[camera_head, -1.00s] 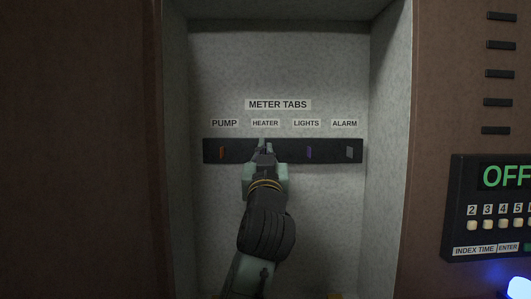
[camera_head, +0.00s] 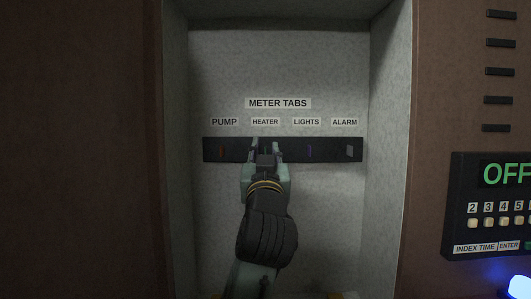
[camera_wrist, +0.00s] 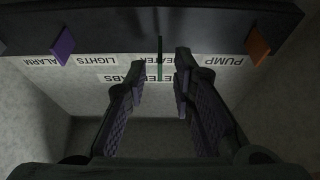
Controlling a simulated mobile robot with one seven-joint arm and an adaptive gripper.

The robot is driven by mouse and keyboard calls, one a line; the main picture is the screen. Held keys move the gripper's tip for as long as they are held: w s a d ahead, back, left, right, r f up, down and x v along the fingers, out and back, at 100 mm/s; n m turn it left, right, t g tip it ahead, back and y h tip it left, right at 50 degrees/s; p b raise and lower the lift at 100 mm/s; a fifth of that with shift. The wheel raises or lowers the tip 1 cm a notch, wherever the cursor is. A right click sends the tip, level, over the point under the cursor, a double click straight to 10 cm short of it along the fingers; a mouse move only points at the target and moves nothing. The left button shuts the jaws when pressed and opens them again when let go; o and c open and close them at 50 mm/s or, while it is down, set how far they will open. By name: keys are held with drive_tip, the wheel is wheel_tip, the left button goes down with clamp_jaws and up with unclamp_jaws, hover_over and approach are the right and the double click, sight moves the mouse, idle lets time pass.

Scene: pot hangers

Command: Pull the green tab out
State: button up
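The green tab (camera_wrist: 160,70) shows in the wrist view as a thin, edge-on strip standing out of the dark bar (camera_wrist: 110,22), by the HEATER label. In the head view my gripper hides it. My gripper (camera_head: 266,147) is in front of the bar (camera_head: 331,150) under HEATER; it also shows in the wrist view (camera_wrist: 160,80). Its fingers are open, one on each side of the green tab, with a visible gap on both sides. Nothing is held.
An orange tab (camera_head: 221,152) under PUMP, a purple tab (camera_head: 309,151) under LIGHTS and a grey tab (camera_head: 350,151) under ALARM share the bar. The recess's side walls (camera_head: 388,150) flank it. A keypad panel (camera_head: 490,205) is on the right, outside the recess.

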drive_tip(key=shift+s, duration=0.1)
drive_tip(key=v, duration=1.1)
drive_tip(key=shift+s+f, duration=0.25)
drive_tip(key=shift+s, duration=0.1)
